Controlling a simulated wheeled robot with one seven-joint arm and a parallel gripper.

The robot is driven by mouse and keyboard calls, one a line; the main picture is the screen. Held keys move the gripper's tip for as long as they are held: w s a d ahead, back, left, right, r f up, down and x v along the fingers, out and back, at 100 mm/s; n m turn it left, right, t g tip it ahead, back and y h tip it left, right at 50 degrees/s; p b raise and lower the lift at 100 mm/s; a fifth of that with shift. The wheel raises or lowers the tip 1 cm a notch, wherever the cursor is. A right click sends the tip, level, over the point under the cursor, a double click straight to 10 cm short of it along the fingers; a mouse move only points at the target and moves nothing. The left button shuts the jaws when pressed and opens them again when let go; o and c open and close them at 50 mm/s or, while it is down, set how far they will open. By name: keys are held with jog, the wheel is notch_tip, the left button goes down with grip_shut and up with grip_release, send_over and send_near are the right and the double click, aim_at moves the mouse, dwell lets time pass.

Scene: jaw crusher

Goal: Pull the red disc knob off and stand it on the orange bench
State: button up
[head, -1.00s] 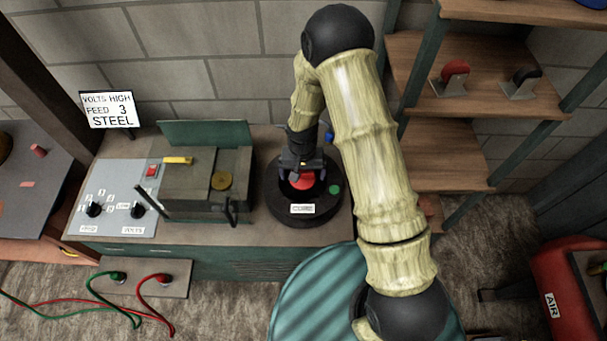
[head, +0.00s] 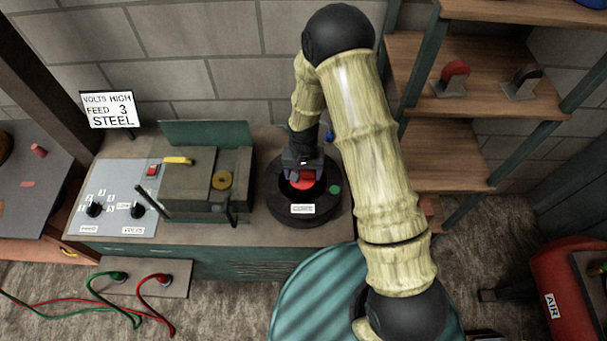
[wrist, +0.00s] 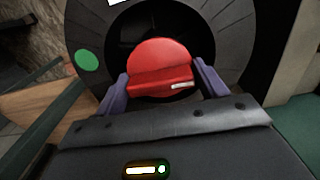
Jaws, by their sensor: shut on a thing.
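The red disc knob (head: 301,183) sits in the dark recess of a round black housing (head: 290,213) on the green-sided cabinet. In the wrist view the knob (wrist: 160,58) is a red disc with a raised bar across its lower side and a small pale mark. My gripper (head: 302,176) points down at it. Its two purple fingers (wrist: 160,85) are shut on the knob from either side. Whether the knob is still attached is hidden. The bench with an orange-brown front (head: 82,240) and grey top is at the far left.
On the same cabinet stand a hinged metal box (head: 205,180) with levers and a dial panel (head: 115,200). A sign (head: 107,110) stands behind. Wooden shelves (head: 440,150) are at the right. A red air tank (head: 560,290) is at the lower right. A red peg stands on the bench's grey top.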

aim_at(303, 172)
jog(key=shift+r+p, duration=0.7)
jog(key=shift+r, duration=0.45)
jog(key=shift+s+r+p, duration=0.1)
jog(key=shift+r+p, duration=0.55)
jog(key=shift+r, duration=0.3)
jog(key=shift+r+p, duration=0.55)
jog(key=shift+r, duration=0.3)
